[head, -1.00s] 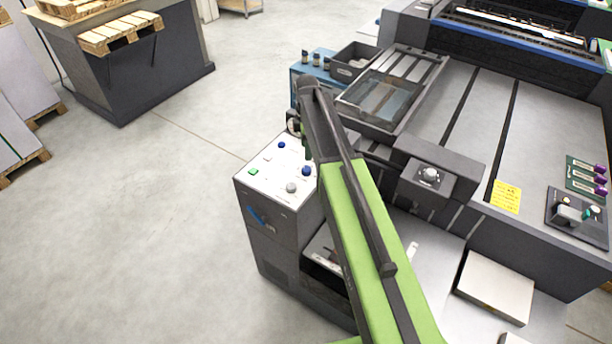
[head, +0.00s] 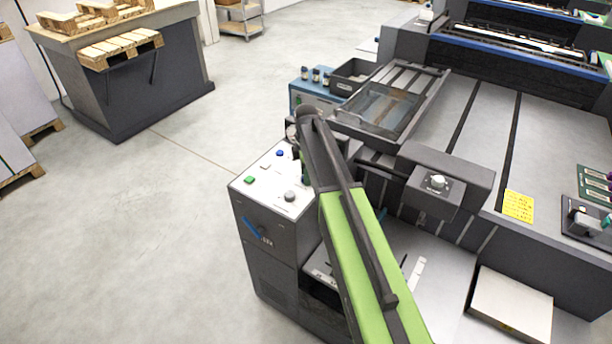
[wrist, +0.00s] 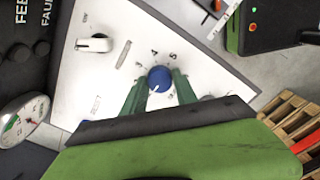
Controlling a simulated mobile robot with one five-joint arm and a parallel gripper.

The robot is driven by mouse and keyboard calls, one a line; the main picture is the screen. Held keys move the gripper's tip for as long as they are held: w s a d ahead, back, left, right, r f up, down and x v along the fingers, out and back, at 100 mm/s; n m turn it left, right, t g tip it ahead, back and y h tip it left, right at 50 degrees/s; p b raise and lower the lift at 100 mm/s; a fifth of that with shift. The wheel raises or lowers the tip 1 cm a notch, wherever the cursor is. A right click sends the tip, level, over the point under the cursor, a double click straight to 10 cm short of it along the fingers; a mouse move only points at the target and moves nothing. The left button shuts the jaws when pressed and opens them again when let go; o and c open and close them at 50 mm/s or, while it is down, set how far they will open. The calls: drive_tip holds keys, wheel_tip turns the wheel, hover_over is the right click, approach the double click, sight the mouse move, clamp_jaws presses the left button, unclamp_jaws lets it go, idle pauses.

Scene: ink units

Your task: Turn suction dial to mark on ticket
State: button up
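A round blue dial (wrist: 160,77) with a short white pointer line sits on a white panel (wrist: 115,62) in the wrist view. Printed numbers around it include 3, 4 and 5. The pointer faces the lower left of that picture. The green fingers of my gripper (wrist: 160,86) stand on both sides of the dial, very close to it; whether they press on it is unclear.
A gauge (wrist: 22,118) is at the wrist view's left. A grey box with a knob (head: 437,183) overhangs right of my arm. Open floor lies left.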

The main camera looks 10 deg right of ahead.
clamp_jaws()
drive_tip(key=shift+m, duration=0.4)
drive_tip(key=m, duration=0.4)
drive_tip(key=shift+d, duration=0.1)
drive_tip(key=m, duration=0.4)
drive_tip(key=shift+m, duration=0.3)
drive_tip(key=m, duration=0.4)
drive_tip(key=shift+s+m, duration=0.1)
drive_tip(key=shift+m, duration=2)
